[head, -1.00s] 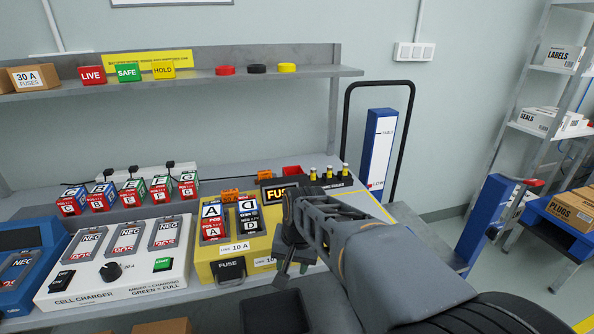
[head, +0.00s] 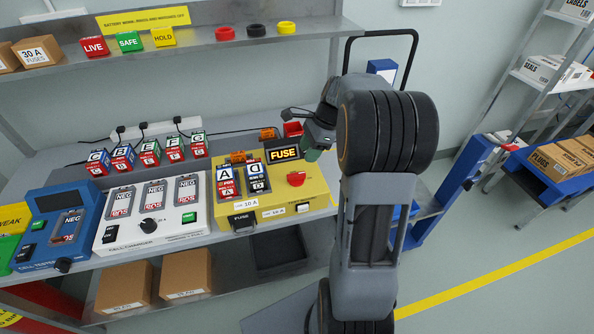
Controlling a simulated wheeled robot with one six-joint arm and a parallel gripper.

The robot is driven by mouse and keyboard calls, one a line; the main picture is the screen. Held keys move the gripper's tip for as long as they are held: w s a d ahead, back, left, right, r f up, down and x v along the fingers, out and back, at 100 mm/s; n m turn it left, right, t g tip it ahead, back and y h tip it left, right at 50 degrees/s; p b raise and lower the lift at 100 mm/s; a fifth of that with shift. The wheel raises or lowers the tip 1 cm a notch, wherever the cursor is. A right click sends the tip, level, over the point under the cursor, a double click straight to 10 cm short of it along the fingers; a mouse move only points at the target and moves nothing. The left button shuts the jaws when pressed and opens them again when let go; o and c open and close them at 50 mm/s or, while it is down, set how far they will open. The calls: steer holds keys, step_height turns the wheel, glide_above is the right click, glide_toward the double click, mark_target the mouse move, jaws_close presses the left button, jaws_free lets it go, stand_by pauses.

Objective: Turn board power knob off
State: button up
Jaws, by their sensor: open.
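The yellow board (head: 318,192) stands on the bench with a red round knob (head: 296,179) on its right half, most likely the power knob. Its setting is too small to read. A dark display (head: 285,153) behind the knob shows FUSE in lit letters. My arm hides the area right of the board.
A white cell charger (head: 190,229) and a blue cell tester (head: 85,215) stand left of the board. Several small packs line the bench behind. A shelf (head: 200,47) with coloured blocks and discs hangs above. A blue cart and a black-railed trolley (head: 416,45) are at the right.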

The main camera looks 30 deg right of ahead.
mark_target(296, 174)
steer(key=x, duration=0.9)
steer(key=shift+f, duration=0.1)
jaws_close()
